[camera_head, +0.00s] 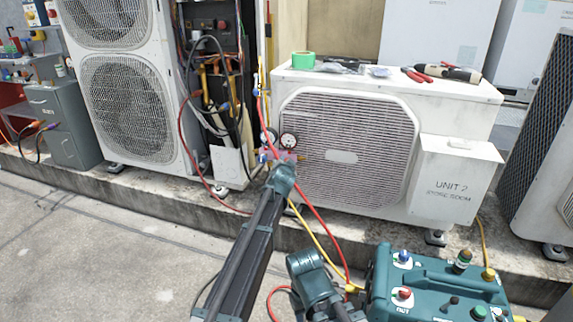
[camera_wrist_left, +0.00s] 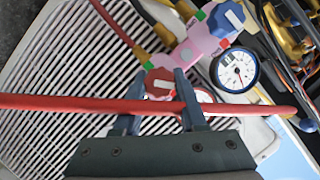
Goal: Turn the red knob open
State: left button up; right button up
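The red knob (camera_wrist_left: 158,82) has a pale bar on its face and sits on the pink manifold (camera_wrist_left: 196,46). In the head view the manifold (camera_head: 280,156) hangs in front of the condenser's left edge. My left gripper (camera_wrist_left: 161,76) reaches up to it, one finger on each side of the red knob. I cannot tell whether both fingers press on it. A red hose (camera_wrist_left: 60,103) crosses in front of the fingers. A blue knob (camera_wrist_left: 226,18) sits further along the manifold. In the head view my left arm covers part of the manifold.
A dial gauge (camera_wrist_left: 235,71) is close beside the manifold. Red and yellow hoses hang down toward a teal machine (camera_head: 425,283) at the bottom right. Green tape (camera_head: 303,60) and pliers (camera_head: 416,74) lie on top of the condenser unit (camera_head: 472,92). Bare concrete lies at the left.

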pick_arm(q)
grip_shut()
